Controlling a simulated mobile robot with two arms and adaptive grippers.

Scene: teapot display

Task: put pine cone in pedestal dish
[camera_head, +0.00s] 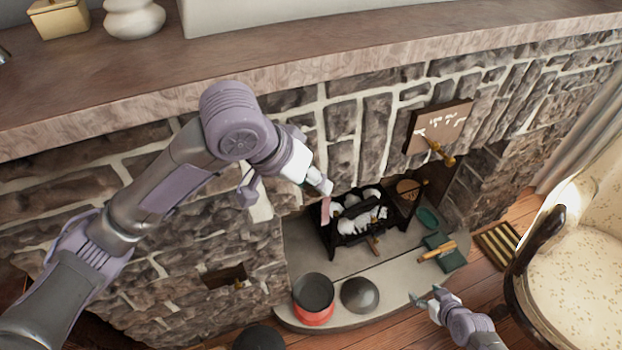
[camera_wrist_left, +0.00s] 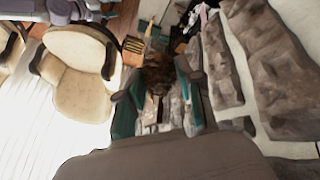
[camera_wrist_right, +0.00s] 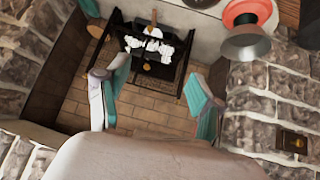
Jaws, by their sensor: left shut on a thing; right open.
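My left gripper (camera_head: 326,190) is above the left end of the black fire grate in the head view. In the left wrist view, it is shut on a rough brown thing (camera_wrist_left: 158,76), which looks like the pine cone. I cannot make the cone out in the head view. A dark, wide bowl (camera_head: 313,292) shows over a red-orange body on the hearth. In the right wrist view, a grey flared dish (camera_wrist_right: 245,45) shows beside the red piece; it may be the pedestal dish. My right gripper (camera_head: 436,298) is open and empty near the hearth's front edge.
The black grate (camera_head: 347,228) with white logs stands in the fireplace. A grey round piece (camera_head: 360,295) lies beside the dark bowl. A green box (camera_head: 444,254) and a green dish (camera_head: 428,218) are to the right. A cream armchair (camera_head: 580,270) stands at right.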

